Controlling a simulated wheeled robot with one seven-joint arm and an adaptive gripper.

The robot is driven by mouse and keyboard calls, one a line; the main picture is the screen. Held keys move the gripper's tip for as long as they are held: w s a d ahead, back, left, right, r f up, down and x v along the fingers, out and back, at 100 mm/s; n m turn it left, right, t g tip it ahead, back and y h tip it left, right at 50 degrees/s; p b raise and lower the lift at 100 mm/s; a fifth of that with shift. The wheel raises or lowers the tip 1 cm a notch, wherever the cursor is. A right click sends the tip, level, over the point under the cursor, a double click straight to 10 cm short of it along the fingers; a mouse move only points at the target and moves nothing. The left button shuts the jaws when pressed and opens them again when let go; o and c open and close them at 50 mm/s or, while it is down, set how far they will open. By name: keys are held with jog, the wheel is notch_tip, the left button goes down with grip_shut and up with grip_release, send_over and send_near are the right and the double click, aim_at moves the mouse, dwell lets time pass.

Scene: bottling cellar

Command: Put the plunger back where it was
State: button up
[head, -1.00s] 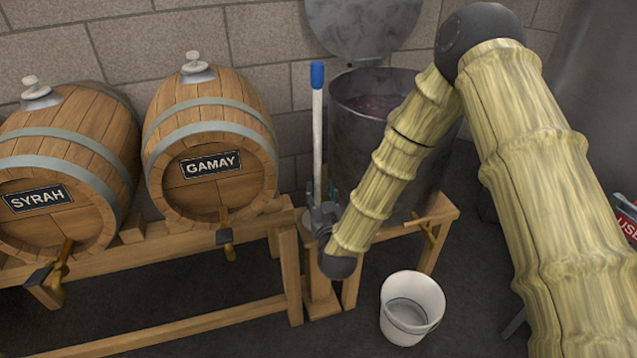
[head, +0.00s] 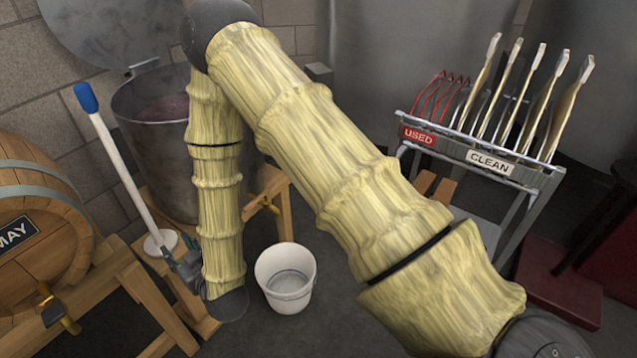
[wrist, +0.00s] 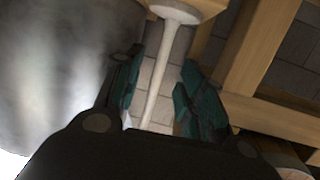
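The plunger (head: 120,165) has a white rod, a blue grip at its top and a white disc (head: 160,242) at its foot. It stands beside the metal vat (head: 155,140), and its disc appears to rest on wood. My gripper (head: 183,255) is low by the disc in the head view, partly hidden by my forearm. In the wrist view, the teal fingers of my gripper (wrist: 158,92) are apart. The plunger's rod (wrist: 158,75) passes between them with gaps on both sides. The disc (wrist: 175,10) is at the top of that view.
A white bucket (head: 287,285) stands on the floor right of my forearm. A barrel (head: 40,185) lies on a wooden rack at left. A rack with labels USED (head: 419,136) and CLEAN (head: 490,161) stands at right. The vat's lid (head: 115,30) is raised.

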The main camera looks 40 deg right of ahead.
jog(key=s+d+f+g+h, duration=0.1)
jog(key=s+d+f+g, duration=0.35)
jog(key=s+f, duration=0.45)
jog(key=s+d+f+g, duration=0.4)
jog(key=s+d+f, duration=0.1)
jog(key=s+f, duration=0.35)
jog(key=s+d+f+g, duration=0.2)
jog(key=s+d, duration=0.1)
jog(key=s, duration=0.3)
jog(key=s+d+f+m+g+h, duration=0.1)
jog(key=s+d+g, duration=0.1)
jog(key=s, duration=0.5)
jog(key=s+d+f+m+g+h, duration=0.1)
jog(key=s+d+f+g, duration=0.1)
jog(key=s, duration=0.4)
jog(key=shift+s+d+f+g, duration=0.35)
jog(key=shift+d+g, duration=0.1)
jog(key=shift+d, duration=0.7)
jog(key=shift+r, duration=0.1)
